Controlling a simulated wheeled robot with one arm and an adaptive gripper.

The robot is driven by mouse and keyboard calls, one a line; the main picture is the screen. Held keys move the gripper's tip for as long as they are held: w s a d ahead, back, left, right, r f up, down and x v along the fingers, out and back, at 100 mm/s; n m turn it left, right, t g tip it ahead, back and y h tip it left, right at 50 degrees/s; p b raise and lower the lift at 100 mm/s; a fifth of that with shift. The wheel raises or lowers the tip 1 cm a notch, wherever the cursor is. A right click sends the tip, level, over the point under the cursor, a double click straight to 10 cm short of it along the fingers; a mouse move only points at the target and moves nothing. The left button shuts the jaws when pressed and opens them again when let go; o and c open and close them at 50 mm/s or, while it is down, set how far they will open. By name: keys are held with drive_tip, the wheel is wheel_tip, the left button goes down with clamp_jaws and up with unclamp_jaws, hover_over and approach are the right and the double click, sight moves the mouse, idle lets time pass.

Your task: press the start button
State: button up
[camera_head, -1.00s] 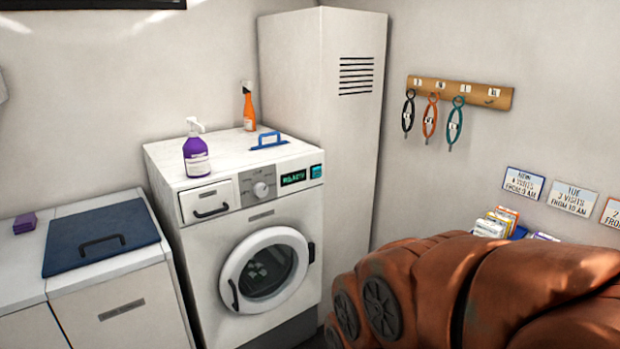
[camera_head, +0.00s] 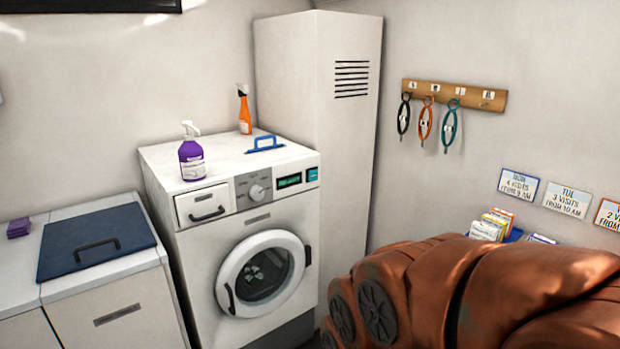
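A white front-loading washing machine (camera_head: 200,262) stands in the corner, its round door (camera_head: 264,272) closed. Its control panel has a grey dial (camera_head: 257,191), a dark display with green characters (camera_head: 289,181) and a teal square (camera_head: 312,174) at the right end, which looks like a button. A detergent drawer (camera_head: 206,205) with a black handle is shut at the panel's left. My gripper is out of view; only the reddish-brown padded cover of what looks like my arm fills the lower right.
A tall white locker (camera_head: 335,130) stands behind. A counter with a blue lid (camera_head: 96,238) is at left. Leashes (camera_head: 425,124) hang on the right wall.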

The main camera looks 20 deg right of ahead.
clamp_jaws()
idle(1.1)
